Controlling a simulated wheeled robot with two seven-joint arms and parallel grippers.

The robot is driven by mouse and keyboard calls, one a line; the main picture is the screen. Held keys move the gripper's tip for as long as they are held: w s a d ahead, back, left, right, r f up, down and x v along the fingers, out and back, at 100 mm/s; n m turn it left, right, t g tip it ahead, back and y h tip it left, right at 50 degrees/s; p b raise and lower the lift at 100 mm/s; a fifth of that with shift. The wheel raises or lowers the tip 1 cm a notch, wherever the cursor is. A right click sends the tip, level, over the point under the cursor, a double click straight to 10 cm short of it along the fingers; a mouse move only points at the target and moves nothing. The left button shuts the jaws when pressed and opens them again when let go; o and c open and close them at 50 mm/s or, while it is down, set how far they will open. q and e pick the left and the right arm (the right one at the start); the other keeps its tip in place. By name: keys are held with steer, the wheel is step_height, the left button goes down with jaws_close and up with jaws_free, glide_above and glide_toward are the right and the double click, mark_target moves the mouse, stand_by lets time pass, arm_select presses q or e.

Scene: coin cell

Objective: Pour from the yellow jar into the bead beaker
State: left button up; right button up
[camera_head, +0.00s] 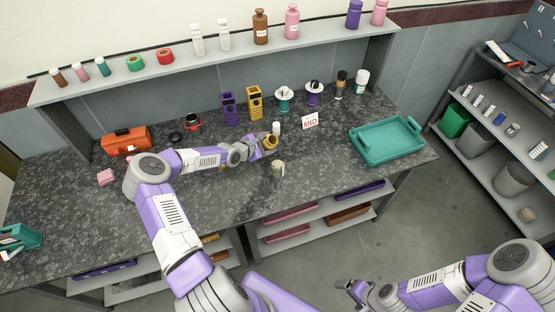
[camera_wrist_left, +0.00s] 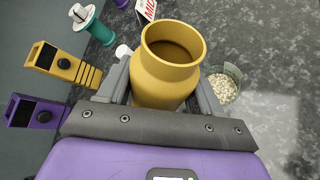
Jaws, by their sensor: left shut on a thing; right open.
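The yellow jar (camera_head: 271,142) is held by my left gripper (camera_head: 262,146) above the bench, toward its middle. The left wrist view shows the jar (camera_wrist_left: 168,82) between the two fingers, its open mouth facing away from the wrist; its inside is dark and I cannot see contents. The bead beaker (camera_head: 278,168) stands upright on the bench just in front of the jar and apart from it. In the left wrist view the beaker (camera_wrist_left: 224,86) is to the right of the jar, with pale beads inside. My right gripper (camera_head: 347,290) is open and empty, low over the floor in front of the bench.
A white bottle (camera_head: 276,128) stands close behind the jar. A MID sign (camera_head: 310,121), yellow device (camera_head: 255,102), purple device (camera_head: 229,108) and spools stand behind. A teal tray (camera_head: 388,139) is at right, an orange toolbox (camera_head: 127,140) at left. The bench right of the beaker is clear.

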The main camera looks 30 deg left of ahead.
arm_select(q)
steer(key=shift+a, duration=0.4)
steer(key=shift+f+n+b, duration=0.25)
steer(key=shift+n+b, duration=0.05)
steer(key=shift+b, duration=0.3)
steer(key=shift+w+a+f+n+h+b, duration=0.1)
steer(key=shift+a+n+h+b, duration=0.25)
steer(key=shift+b, duration=0.7)
steer(key=shift+w+a+n+h+b, duration=0.1)
steer(key=shift+a+n+h+b, duration=0.25)
steer(key=shift+h+b, duration=0.35)
steer(key=f+b, duration=0.2)
steer(key=a+f+n+h+b, duration=0.1)
steer(key=f+b, duration=0.1)
steer(key=f, duration=0.1)
steer(key=f+n+b, duration=0.1)
steer(key=f+b, duration=0.1)
steer(key=b, duration=0.1)
steer(key=shift+w+a+f+h, duration=0.15)
steer(key=shift+a+f+h, duration=0.05)
steer(key=shift+f+h, duration=0.15)
step_height(320, 180, up, 6)
steer(key=p, duration=0.5)
